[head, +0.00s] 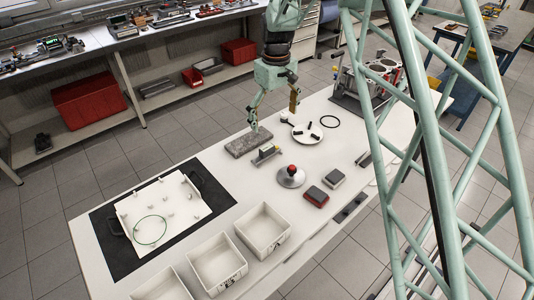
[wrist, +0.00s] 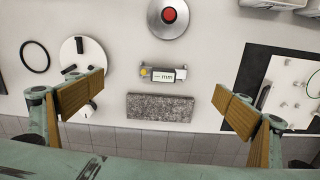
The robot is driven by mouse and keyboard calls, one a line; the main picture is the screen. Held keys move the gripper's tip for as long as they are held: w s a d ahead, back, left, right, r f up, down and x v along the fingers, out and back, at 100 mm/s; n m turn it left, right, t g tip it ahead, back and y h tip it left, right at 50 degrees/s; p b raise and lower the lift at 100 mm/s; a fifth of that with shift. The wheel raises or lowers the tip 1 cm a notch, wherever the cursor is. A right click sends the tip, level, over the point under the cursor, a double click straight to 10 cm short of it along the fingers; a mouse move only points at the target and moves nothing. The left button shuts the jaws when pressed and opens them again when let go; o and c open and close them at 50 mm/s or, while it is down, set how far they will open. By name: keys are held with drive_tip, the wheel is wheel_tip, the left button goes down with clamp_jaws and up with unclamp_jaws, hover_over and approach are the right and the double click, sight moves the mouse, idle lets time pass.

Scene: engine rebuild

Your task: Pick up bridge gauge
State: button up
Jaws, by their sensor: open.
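The bridge gauge (wrist: 164,74) looks like a small grey bar with a white display and a yellow end. It lies on the white bench, just beside a speckled grey stone block (wrist: 160,107). In the head view the gauge (head: 266,154) is in front of the block (head: 248,142). My gripper (head: 273,112) is open and empty, above the bench near the block. In the wrist view the open fingers (wrist: 158,92) stand wide to the left and right, with the gauge and the block between them in the picture. The gauge is not touched.
A round plate with black pieces (head: 307,133) and a black ring (head: 330,122) lie near the gauge. A disc with a red knob (head: 291,177) is close by. White bins (head: 262,231) and a black mat (head: 110,238) are nearer. An engine block (head: 370,85) stands behind.

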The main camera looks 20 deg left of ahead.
hover_over(267, 147)
wheel_tip(267, 147, down, 5)
drive_tip(key=shift+s+a+r+n, duration=0.1)
drive_tip(key=shift+s+r+n, duration=0.1)
drive_tip(key=shift+s+n, duration=0.1)
drive_tip(key=shift+f, duration=4.3)
drive_tip(key=shift+w+f+b, duration=0.2)
drive_tip(key=shift+f+b, duration=0.3)
drive_tip(key=shift+f, duration=2.1)
drive_tip(key=shift+c, duration=0.2)
